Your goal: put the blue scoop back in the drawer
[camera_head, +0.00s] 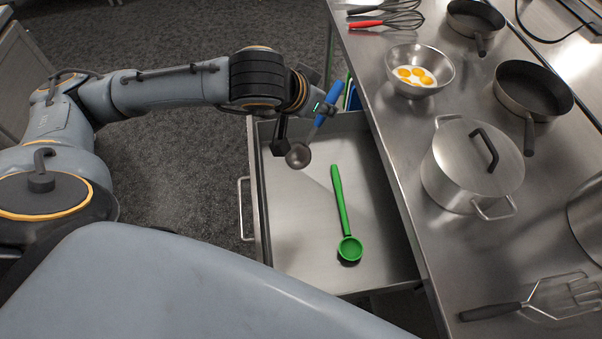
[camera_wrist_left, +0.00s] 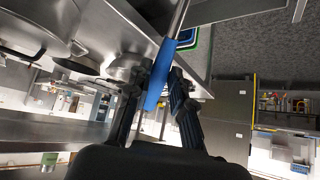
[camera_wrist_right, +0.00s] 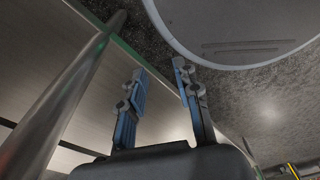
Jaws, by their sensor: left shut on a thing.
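The blue scoop has a blue handle (camera_head: 329,103) and a grey metal bowl (camera_head: 298,155). It hangs tilted, bowl lower, above the far left part of the open drawer (camera_head: 300,268). My left gripper (camera_head: 318,108) is shut on the blue handle. In the left wrist view the blue handle (camera_wrist_left: 159,75) lies between the fingers (camera_wrist_left: 157,100). A green scoop (camera_head: 342,208) lies in the drawer, its bowl toward the near side. My right gripper (camera_wrist_right: 160,95) shows only in its own wrist view, with its fingers apart and nothing between them.
The steel counter (camera_head: 400,190) stands right of the drawer. It carries a lidded pot (camera_head: 470,165), a bowl of egg yolks (camera_head: 420,70), pans (camera_head: 533,90) and whisks (camera_head: 385,20). The drawer floor around the green scoop is bare.

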